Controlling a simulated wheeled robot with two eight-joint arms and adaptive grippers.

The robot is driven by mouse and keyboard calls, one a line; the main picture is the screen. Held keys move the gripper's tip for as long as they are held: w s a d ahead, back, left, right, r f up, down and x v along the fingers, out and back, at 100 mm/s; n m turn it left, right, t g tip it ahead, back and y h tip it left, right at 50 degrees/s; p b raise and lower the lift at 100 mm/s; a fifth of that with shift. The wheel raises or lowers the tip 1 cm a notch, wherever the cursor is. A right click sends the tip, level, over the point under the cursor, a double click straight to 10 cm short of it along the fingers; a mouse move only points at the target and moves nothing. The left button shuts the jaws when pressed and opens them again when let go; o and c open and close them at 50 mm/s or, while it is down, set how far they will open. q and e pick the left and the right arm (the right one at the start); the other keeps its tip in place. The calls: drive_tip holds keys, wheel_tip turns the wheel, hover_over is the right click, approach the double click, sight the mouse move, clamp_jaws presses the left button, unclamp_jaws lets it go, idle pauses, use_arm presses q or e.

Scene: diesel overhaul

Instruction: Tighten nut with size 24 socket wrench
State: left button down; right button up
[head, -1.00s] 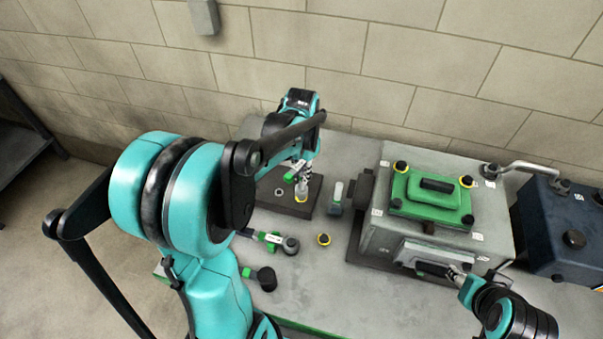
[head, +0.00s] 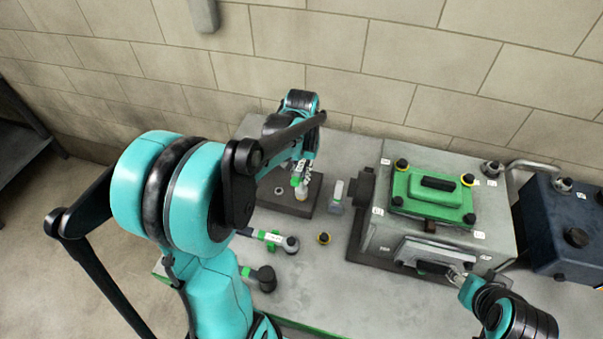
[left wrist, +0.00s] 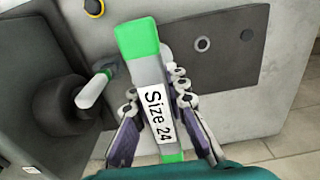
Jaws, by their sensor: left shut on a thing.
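My left gripper (head: 304,180) is shut on the size 24 socket wrench (head: 297,181). The wrench has a green end and a white "Size 24" label, clear in the left wrist view (left wrist: 154,100) between the fingers (left wrist: 163,125). It is above the dark block (head: 290,206) on the bench; the block also shows in the left wrist view (left wrist: 228,68). A pale fitting (head: 302,196) with a yellowish tint stands under the wrench; contact between them cannot be told. The nut itself is not clearly visible. My right gripper (head: 459,274) is at the grey machine's front plate; its jaw state is unclear.
Two other green-marked tools (head: 272,240) (head: 262,277) lie on the bench (head: 335,290).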

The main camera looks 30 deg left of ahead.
use_arm(q)
drive_tip(key=shift+f, duration=0.35)
drive_tip(key=shift+r, duration=0.15)
drive_tip(key=shift+m, duration=0.5)
drive_tip(key=m, duration=1.1)
drive_tip(key=shift+m, duration=0.3)
drive_tip(key=m, duration=2)
drive_tip(key=shift+m, duration=0.3)
